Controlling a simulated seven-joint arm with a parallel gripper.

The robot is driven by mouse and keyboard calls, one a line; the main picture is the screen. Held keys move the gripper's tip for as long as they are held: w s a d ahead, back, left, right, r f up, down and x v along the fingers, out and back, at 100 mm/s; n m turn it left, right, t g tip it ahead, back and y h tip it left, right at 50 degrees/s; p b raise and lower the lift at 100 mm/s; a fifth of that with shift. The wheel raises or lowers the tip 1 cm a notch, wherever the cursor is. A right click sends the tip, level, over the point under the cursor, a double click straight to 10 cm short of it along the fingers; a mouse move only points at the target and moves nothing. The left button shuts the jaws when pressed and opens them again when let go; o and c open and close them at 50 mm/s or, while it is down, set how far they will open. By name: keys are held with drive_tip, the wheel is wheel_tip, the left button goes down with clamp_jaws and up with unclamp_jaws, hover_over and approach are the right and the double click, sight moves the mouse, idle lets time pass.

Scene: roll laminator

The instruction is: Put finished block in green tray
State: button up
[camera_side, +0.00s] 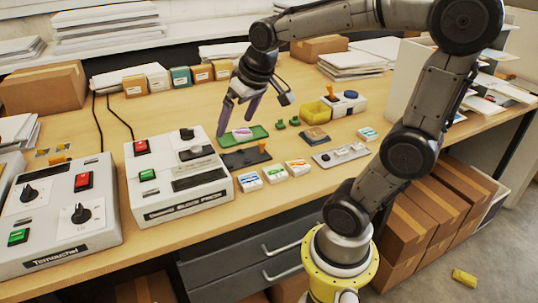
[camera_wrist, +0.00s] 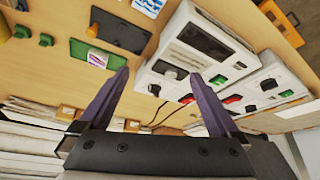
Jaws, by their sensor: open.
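The green tray (camera_side: 259,131) lies flat on the bench behind the dark plate. A small white block with a pink-purple face (camera_side: 242,134) rests on the tray. In the wrist view the block (camera_wrist: 97,59) sits on the green tray (camera_wrist: 78,49), to the left of my fingers. My gripper (camera_side: 237,116) is open and empty, with its two purple fingers pointing down above the left part of the tray. In the wrist view my gripper (camera_wrist: 159,74) has nothing between its fingers, and the block is apart from them.
White machines with buttons and knobs (camera_side: 176,176) stand left of the tray. A dark plate with an orange knob (camera_side: 246,158) lies in front of it. Several small labelled blocks (camera_side: 274,174) sit nearer the front edge. A yellow bin (camera_side: 318,112) and small green pieces (camera_side: 281,124) are to the right.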

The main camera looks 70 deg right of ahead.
drive_tip(key=s+a+f+n+y, duration=0.1)
drive_tip(key=s+a+n, duration=0.3)
drive_tip(key=s+a, duration=0.5)
drive_tip(key=shift+s+a+f+t+y, duration=0.4)
drive_tip(key=shift+s+f, duration=0.25)
drive_tip(key=shift+s, duration=0.55)
